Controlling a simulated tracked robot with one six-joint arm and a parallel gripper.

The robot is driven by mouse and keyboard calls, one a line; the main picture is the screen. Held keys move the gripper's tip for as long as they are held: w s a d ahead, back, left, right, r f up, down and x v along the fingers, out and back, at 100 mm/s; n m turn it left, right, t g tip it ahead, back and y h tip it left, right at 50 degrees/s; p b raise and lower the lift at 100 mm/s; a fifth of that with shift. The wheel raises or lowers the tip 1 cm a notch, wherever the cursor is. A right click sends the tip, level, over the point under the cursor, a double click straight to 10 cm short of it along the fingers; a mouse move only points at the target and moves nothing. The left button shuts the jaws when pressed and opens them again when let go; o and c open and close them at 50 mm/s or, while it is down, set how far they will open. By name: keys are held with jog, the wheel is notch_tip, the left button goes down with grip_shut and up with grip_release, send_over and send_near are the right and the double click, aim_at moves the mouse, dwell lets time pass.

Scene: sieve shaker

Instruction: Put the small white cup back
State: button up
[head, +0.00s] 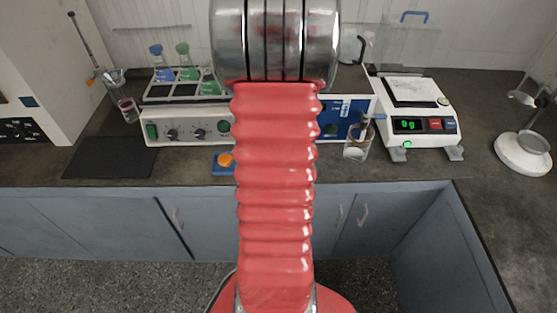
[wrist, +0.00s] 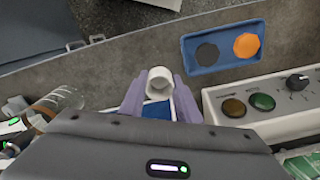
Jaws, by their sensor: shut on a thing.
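The small white cup (wrist: 160,80) is in the wrist view, between the two purple fingers of my gripper (wrist: 158,92). The fingers are shut on it, one on each side. Its open round mouth faces the camera. A blue and white surface shows behind the cup, between the fingers; I cannot tell how far apart they are. In the head view my red arm hides the gripper and the cup.
A blue box with black and orange knobs (wrist: 222,47) and a white control panel (wrist: 265,105) lie right of the gripper. A glass beaker (wrist: 58,100) is to the left. The head view shows a scale (head: 415,122) and a flask rack (head: 185,90). A black mat (head: 110,158) is bare.

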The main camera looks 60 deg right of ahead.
notch_tip(320, 180, down, 4)
jog(key=shift+f, duration=0.1)
jog(key=shift+f, duration=1.8)
jog(key=shift+f, duration=0.1)
jog(key=o, duration=1.1)
notch_tip(320, 180, up, 12)
jog(key=shift+r, duration=0.1)
